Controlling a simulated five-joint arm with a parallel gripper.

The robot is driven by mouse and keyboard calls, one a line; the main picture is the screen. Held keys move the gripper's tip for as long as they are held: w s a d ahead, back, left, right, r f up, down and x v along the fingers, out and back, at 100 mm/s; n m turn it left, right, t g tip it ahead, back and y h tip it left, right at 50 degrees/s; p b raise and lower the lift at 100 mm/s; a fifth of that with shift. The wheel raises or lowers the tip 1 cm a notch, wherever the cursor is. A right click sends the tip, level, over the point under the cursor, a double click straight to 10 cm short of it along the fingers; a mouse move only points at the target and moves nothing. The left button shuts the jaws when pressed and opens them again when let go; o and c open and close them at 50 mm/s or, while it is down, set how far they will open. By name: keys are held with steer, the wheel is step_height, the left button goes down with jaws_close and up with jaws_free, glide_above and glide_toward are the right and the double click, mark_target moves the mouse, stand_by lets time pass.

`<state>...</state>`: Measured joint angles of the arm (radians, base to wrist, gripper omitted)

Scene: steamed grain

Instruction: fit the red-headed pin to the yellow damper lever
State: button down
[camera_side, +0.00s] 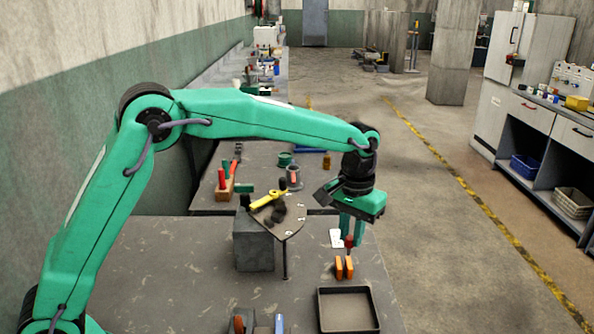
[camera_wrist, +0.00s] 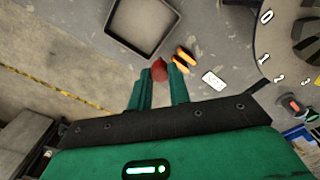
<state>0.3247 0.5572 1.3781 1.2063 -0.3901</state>
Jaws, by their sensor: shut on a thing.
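The red-headed pin has its red head (camera_side: 349,242) between the fingertips of my gripper (camera_side: 350,236), which is shut on it. In the wrist view the red head (camera_wrist: 159,70) shows between the fingertips (camera_wrist: 160,80); its shank is hidden. The pin is just above or between two orange blocks (camera_side: 344,267); I cannot tell if it is clear of them. The lever is not visible in the wrist view.
An empty dark tray (camera_side: 347,290) lies in front of the orange blocks. A white card (camera_side: 336,238) lies by my gripper. A grey block (camera_side: 253,248) stands under the plate. A wooden holder with red handles (camera_side: 226,185) stands behind.

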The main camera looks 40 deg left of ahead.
steer(key=w+a+r+n, duration=0.1)
steer(key=a+r+n, duration=0.3)
steer(key=a, duration=0.9)
steer(key=w+a+r+n, duration=0.1)
steer(key=a+r+n, duration=0.2)
steer(key=a, duration=1)
step_height(320, 180, up, 3)
steer(key=shift+w+a+f+n, duration=0.1)
steer(key=shift+w+a+n, duration=0.05)
steer(key=shift+w+n, duration=0.25)
steer(key=shift+f, duration=0.2)
steer(key=shift+f, duration=2.2)
steer(key=shift+f, duration=1.7)
steer(key=c, duration=1.2)
jaws_free()
steer(key=shift+c, duration=0.2)
